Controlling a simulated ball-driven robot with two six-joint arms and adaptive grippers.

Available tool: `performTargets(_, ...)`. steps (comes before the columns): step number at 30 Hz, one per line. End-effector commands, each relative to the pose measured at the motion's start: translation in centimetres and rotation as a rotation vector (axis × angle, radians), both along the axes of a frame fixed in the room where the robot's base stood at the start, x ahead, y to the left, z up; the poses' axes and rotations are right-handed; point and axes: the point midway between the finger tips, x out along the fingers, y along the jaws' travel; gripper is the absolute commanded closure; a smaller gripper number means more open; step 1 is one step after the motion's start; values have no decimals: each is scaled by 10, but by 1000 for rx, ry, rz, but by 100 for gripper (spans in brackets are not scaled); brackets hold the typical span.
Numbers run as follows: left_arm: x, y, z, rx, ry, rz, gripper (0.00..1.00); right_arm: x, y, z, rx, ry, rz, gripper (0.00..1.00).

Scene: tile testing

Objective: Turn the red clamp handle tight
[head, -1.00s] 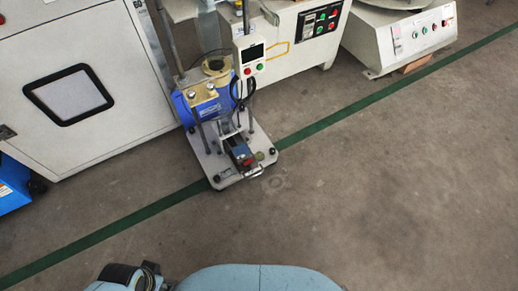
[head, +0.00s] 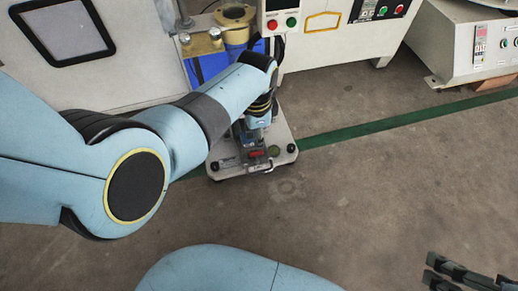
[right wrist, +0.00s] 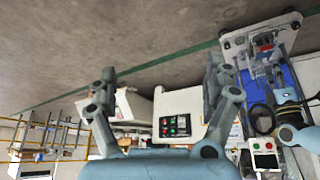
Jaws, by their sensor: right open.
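A small red part (head: 256,154), which looks like the red clamp handle, sits on the grey vise near the front of a pale base plate (head: 226,171). A red part also shows in the right wrist view (right wrist: 265,47) at the upper right. My left arm reaches in from the left. My left gripper (head: 254,134) points down just behind the red part; its fingers are small and partly hidden, and I cannot tell whether they touch it. My right gripper (head: 468,272) is open and empty at the lower right, far from the vise. Its spread fingers show in the right wrist view (right wrist: 160,75).
A control box with a red and a green button (head: 281,22) stands behind the vise, beside a blue motor (head: 208,68). White cabinets (head: 345,45) line the back. A green floor line (head: 400,122) runs past the base plate. The floor on the right is clear.

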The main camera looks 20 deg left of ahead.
Motion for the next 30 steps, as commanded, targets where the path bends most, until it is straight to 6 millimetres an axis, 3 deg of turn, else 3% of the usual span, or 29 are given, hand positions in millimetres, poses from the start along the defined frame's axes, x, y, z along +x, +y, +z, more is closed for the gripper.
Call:
performTargets(3, -3, 0, -17, 0, 6, 0, 79, 2, 0, -25, 2, -87, 0, 16)
performTargets(13, -3, 0, -46, 1, 6, 1, 79, 2, 2, -57, 10, -380, 14, 16)
performTargets(20, -4, 0, -66, 0, 7, 1, 79, 8, 8, -47, 19, -640, 40, 16)
performTargets(30, -2, 0, -85, 1, 3, 2, 79, 60, 14, 19, 24, -946, 74, 16)
